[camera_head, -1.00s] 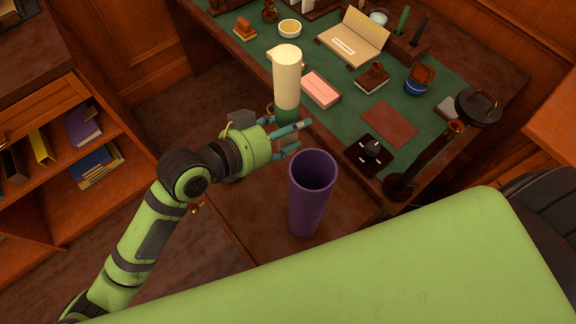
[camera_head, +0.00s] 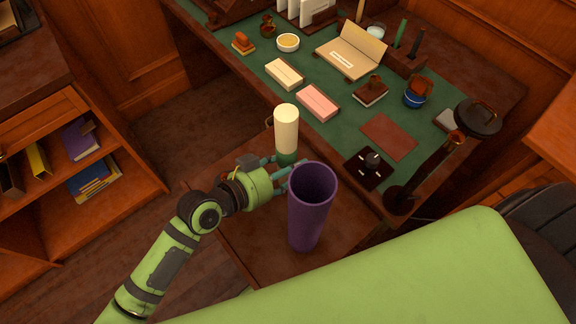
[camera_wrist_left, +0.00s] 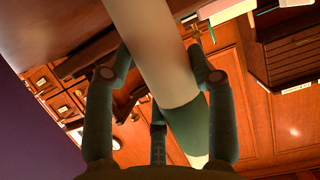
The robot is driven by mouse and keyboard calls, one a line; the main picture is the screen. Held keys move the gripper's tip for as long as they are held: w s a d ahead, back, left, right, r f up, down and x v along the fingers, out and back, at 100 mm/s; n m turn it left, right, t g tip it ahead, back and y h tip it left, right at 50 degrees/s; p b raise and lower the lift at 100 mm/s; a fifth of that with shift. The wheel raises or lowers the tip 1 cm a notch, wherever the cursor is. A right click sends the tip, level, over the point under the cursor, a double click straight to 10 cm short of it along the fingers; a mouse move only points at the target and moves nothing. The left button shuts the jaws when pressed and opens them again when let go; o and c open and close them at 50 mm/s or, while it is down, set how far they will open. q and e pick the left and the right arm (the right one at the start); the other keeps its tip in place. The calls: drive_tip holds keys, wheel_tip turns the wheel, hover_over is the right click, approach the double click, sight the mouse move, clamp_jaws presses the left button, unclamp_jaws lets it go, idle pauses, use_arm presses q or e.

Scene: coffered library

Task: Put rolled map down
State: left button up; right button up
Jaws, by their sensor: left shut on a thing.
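The rolled map (camera_head: 286,130) is a cream tube with a green band. My left gripper (camera_head: 283,170) is shut around it near the green band and holds it roughly upright. In the left wrist view the map (camera_wrist_left: 160,50) runs slantwise between the fingers (camera_wrist_left: 160,85), with the green band toward the lower right. A tall, open purple bin (camera_head: 305,215) stands just in front of the fingers in the head view and overlaps them. The map's lower end is hidden there. My right gripper is not in view.
The bin stands on a low wooden surface (camera_head: 235,230). Behind is a green-topped desk (camera_head: 345,125) with a cream block (camera_head: 284,73), a pink block (camera_head: 318,102), a dark inkstand (camera_head: 368,165) and a lamp (camera_head: 478,118). A bookshelf (camera_head: 120,195) stands left.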

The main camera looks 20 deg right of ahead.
use_arm(q)
drive_tip(key=shift+f, duration=0.25)
drive_tip(key=o, duration=1.2)
drive_tip(key=shift+r, duration=0.1)
drive_tip(key=shift+r, duration=0.3)
drive_tip(key=v, duration=1.2)
drive_tip(key=shift+b, duration=0.4)
drive_tip(key=shift+f, duration=0.15)
